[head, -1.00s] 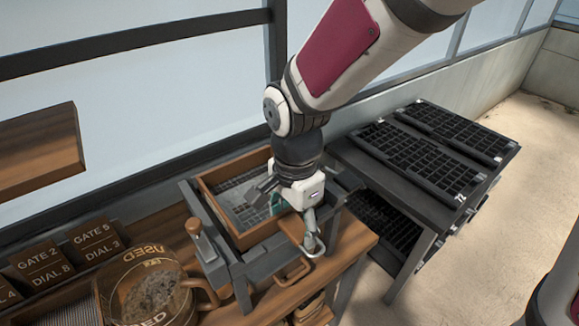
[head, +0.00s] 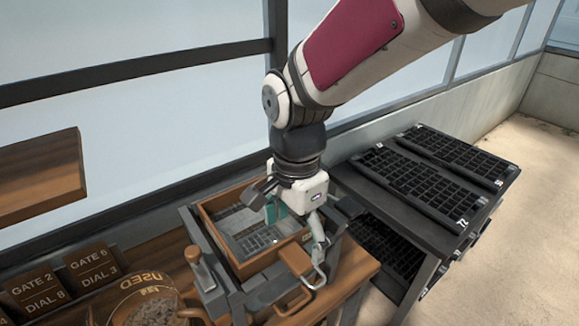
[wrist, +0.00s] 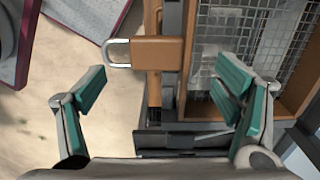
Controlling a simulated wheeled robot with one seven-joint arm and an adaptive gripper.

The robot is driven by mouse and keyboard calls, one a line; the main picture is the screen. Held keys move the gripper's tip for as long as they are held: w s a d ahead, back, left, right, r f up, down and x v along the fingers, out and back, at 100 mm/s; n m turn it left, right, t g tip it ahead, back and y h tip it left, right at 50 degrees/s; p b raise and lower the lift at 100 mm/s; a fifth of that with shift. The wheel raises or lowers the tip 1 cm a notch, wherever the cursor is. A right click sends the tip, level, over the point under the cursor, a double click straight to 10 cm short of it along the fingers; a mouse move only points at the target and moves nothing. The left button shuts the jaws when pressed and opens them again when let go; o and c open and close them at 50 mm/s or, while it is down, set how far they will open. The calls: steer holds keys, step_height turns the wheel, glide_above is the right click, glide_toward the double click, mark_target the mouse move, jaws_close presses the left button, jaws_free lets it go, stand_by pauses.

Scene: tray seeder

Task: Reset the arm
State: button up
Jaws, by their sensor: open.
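My gripper (head: 294,225) hangs from my arm above the right front side of the tray seeder (head: 222,232), a wooden-framed box with a mesh screen in a grey frame. In the wrist view my gripper (wrist: 165,95) is open with teal pads wide apart and nothing between the fingertips. A brown wooden block with a metal loop (wrist: 155,52) lies below, between the fingers in that view, and the mesh screen (wrist: 235,45) is to its right.
A dark rack with black cell trays (head: 415,180) stands right of the wooden bench. A mug marked USED (head: 148,300) and wooden gate and dial signs (head: 92,262) are at left. A wooden shelf (head: 40,170) juts out at upper left. Open floor lies at right.

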step_height(320, 180, up, 6)
steer(key=r, duration=0.1)
steer(key=s+d+r+n+t, duration=0.2)
steer(key=s+d+n, duration=0.3)
steer(key=d, duration=0.3)
steer(key=s+d+r+n+t, duration=0.1)
steer(key=s+d+n+t, duration=0.2)
steer(key=s+d+n, duration=0.2)
steer(key=d+n, duration=0.1)
steer(key=d, duration=0.2)
steer(key=shift+d+r, duration=0.25)
steer(key=shift+r, duration=0.15)
steer(key=shift+s, duration=0.1)
steer(key=shift+c, duration=0.6)
